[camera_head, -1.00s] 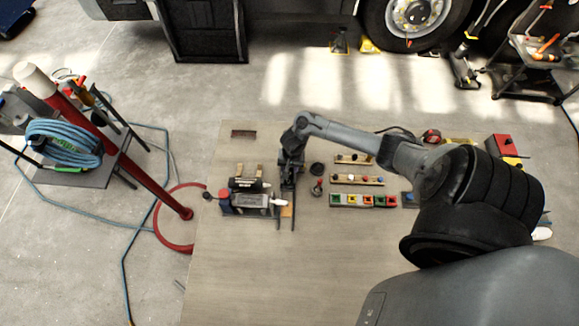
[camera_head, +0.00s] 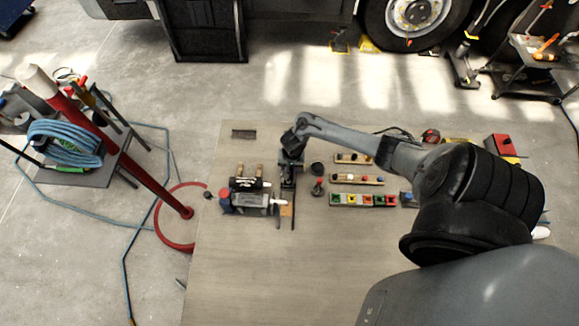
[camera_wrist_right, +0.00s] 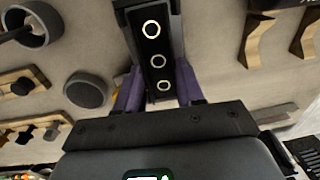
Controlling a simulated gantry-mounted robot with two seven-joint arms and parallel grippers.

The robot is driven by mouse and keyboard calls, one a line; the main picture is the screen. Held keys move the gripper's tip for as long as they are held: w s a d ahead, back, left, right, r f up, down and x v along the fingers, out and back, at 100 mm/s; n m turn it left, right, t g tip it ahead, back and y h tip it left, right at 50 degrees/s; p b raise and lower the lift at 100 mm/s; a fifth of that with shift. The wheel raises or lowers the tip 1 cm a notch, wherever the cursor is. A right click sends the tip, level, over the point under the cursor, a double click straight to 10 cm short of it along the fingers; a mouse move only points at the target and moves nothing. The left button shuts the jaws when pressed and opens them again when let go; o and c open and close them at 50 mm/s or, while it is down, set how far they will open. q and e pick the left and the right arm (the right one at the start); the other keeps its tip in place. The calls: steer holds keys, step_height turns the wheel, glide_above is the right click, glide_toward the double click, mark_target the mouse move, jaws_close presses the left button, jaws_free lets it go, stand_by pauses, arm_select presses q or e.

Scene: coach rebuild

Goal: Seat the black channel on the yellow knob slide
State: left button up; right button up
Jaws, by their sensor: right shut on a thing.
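My right gripper (camera_head: 288,180) points down at the left part of the table, just right of a grey cylinder unit. In the right wrist view its purple fingers (camera_wrist_right: 157,88) are shut on a black channel (camera_wrist_right: 152,45), a long dark bar with several pale rings along its face. In the head view the channel is small, dark and partly hidden by the gripper. I cannot pick out the yellow knob slide with certainty. My left gripper is not in view.
The grey cylinder unit (camera_head: 250,200) with a black cylinder behind it stands close left of the gripper. A round dark cup (camera_head: 317,169), knobbed wooden strips (camera_head: 345,180) and a row of coloured blocks (camera_head: 350,200) lie to the right. The table's front (camera_head: 260,285) is clear.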

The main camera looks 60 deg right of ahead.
steer(key=o, duration=1.1)
steer(key=o, duration=0.3)
steer(key=shift+w, duration=0.1)
steer(key=shift+o, duration=0.2)
steer(key=shift+f, duration=0.1)
